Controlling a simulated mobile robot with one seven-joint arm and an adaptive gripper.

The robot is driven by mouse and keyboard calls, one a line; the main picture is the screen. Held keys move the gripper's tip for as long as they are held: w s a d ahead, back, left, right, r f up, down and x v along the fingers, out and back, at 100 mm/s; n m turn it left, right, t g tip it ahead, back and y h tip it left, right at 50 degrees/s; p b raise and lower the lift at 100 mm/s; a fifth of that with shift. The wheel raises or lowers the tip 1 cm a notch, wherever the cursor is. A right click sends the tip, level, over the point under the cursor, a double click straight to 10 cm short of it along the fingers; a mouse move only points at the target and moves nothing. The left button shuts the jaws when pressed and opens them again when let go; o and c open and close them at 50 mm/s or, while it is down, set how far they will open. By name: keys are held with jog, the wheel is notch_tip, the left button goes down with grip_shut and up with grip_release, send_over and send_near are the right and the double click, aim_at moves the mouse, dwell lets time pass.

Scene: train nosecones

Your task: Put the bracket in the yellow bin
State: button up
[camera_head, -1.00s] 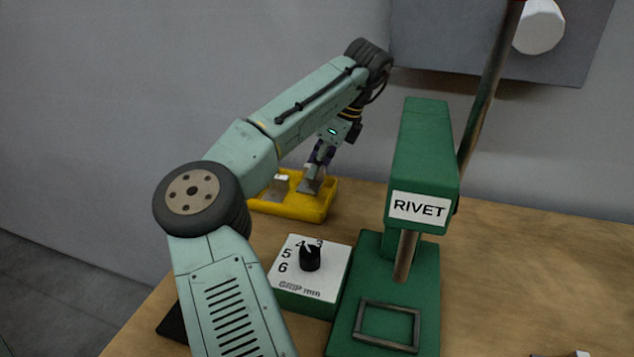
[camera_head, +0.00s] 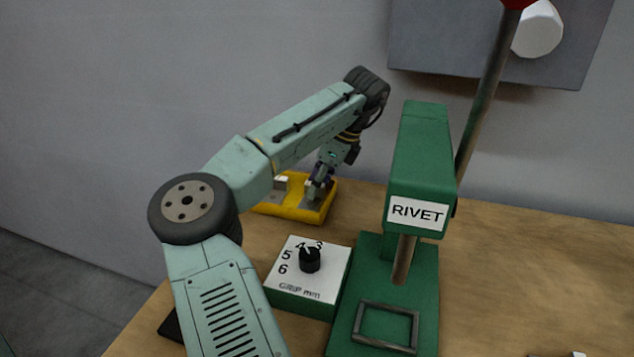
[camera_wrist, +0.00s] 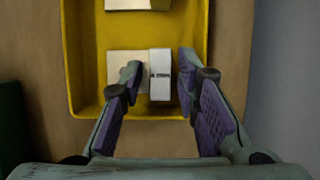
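The yellow bin (camera_head: 290,212) stands on the table beyond the grip dial box; the wrist view looks down into it (camera_wrist: 75,60). My gripper (camera_wrist: 160,72) is low over the bin, seen also in the head view (camera_head: 318,190). Its purple-padded fingers are open on either side of the flange, with gaps showing on both sides. The left finger covers part of the plate.
Another pale metal piece (camera_wrist: 135,4) lies in the bin, cut by the wrist view's top edge. The green rivet press (camera_head: 415,165) stands right of the bin, with the dial box (camera_head: 310,270) in front. Open table lies to the right.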

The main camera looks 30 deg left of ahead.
jog(key=shift+o, duration=0.4)
jog(key=shift+r, duration=0.15)
jog(key=v, duration=1.2)
